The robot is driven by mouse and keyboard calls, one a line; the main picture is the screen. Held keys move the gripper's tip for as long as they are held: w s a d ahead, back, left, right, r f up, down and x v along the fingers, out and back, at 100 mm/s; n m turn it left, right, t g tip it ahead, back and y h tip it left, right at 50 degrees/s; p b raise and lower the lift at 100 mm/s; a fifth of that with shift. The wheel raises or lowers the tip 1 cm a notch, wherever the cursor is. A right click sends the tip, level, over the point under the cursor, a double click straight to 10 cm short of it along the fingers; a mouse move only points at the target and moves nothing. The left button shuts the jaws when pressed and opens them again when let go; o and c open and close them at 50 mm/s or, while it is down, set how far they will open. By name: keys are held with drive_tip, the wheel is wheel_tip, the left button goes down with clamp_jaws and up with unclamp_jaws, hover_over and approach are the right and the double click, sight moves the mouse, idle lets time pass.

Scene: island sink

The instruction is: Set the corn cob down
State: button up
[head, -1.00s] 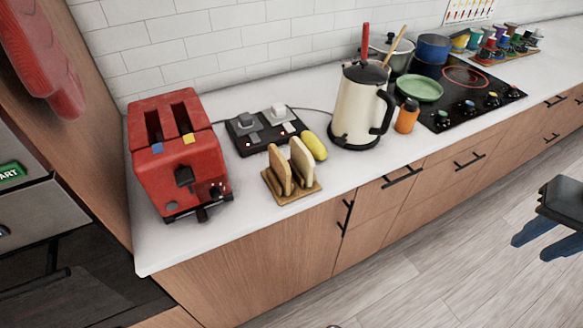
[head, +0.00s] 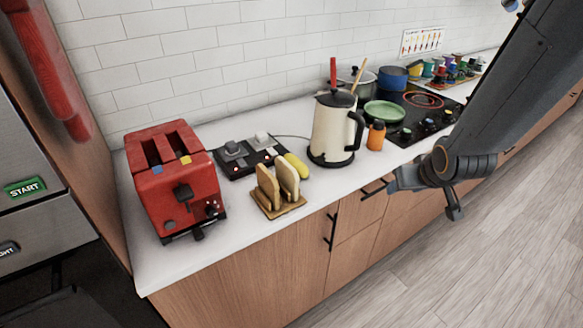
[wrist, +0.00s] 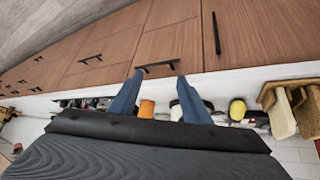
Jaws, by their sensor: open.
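The yellow corn cob (head: 296,166) lies on the white countertop, behind the toast rack and to the left of the cream kettle. In the wrist view its rounded yellow end (wrist: 237,108) shows to the right of the fingers. My gripper (head: 424,196) is in front of the counter's drawers, right of the corn cob and well apart from it. In the wrist view its two blue fingers (wrist: 160,98) are spread with nothing between them held.
A wooden toast rack (head: 279,207) holds two slices in front of the corn cob. A red toaster (head: 177,185), a black switch box (head: 237,165), a cream kettle (head: 332,130) and an orange bottle (head: 376,136) stand near. The counter's front left is bare.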

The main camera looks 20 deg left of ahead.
drive_tip(key=w+a+f+n+t+y, duration=0.25)
drive_tip(key=w+a, duration=0.25)
drive_tip(key=a, duration=0.4)
drive_tip(key=n+y, duration=0.4)
drive_tip(key=y, duration=0.4)
approach(299, 169)
drive_tip(key=shift+m, duration=0.25)
drive_tip(key=w+a+f, duration=0.2)
drive_tip(key=shift+w+a+b, duration=0.25)
drive_tip(key=shift+w+b, duration=0.1)
drive_tip(key=shift+w+f+t, duration=0.1)
drive_tip(key=shift+f+t, duration=0.1)
drive_tip(key=shift+t, duration=0.05)
drive_tip(key=shift+w, duration=0.2)
drive_tip(key=p+x, duration=0.2)
drive_tip(key=x, duration=0.5)
drive_tip(key=shift+w+a+f, duration=0.1)
drive_tip(key=shift+w+a, duration=0.05)
drive_tip(key=shift+w, duration=0.05)
